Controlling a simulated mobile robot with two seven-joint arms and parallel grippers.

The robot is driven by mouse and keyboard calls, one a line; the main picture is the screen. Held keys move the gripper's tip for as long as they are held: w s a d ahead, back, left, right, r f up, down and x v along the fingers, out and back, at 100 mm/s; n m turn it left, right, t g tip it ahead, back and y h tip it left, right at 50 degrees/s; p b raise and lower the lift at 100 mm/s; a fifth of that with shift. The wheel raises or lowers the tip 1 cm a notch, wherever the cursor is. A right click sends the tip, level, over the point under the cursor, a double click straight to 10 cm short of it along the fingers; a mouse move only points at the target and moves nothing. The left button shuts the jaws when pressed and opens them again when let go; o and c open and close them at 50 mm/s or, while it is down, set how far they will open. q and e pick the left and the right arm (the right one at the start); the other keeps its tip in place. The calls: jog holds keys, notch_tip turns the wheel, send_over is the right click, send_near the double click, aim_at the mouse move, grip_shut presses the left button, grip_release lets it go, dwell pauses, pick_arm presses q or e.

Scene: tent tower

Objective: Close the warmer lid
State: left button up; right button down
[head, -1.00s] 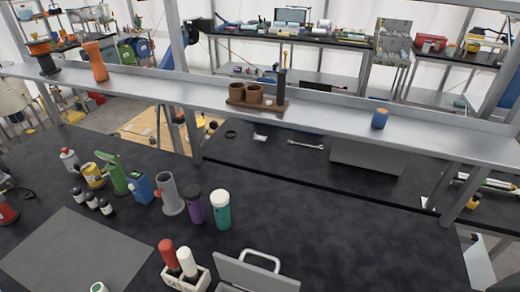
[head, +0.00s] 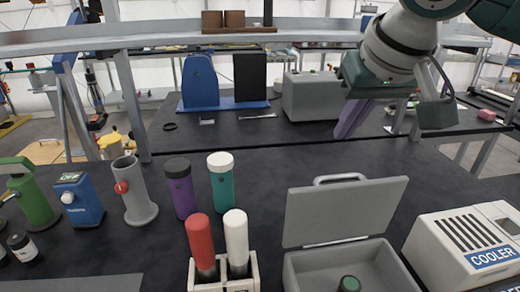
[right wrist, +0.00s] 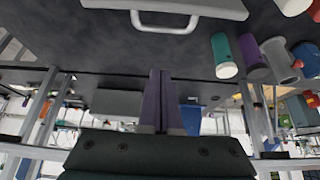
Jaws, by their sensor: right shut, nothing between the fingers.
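The warmer is a grey box (head: 300,262) at the lower right of centre in the head view. Its grey lid (head: 345,215) stands raised at the back of the box, with a handle (head: 340,178) along its upper edge. The lid's edge and its handle (right wrist: 165,24) also show at the top of the right wrist view. My right gripper (head: 345,128) is behind and above the lid, apart from it, with its purple fingers shut and empty. The fingers also show in the right wrist view (right wrist: 160,75). My left gripper is not in view.
A green-topped item (head: 349,284) is inside the warmer. A white cooler (head: 465,245) stands to its right. A white holder (head: 225,284) with red and white bottles, and purple (head: 180,190) and teal (head: 221,182) bottles, stand to its left.

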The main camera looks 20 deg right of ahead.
aim_at(338, 204)
jog(key=x, duration=0.9)
jog(key=s+p, duration=0.1)
jog(key=s, duration=0.1)
jog(key=s+a, duration=0.1)
jog(key=s, duration=0.1)
jog(key=shift+a+r+p, duration=0.15)
jog(key=shift+p, duration=0.2)
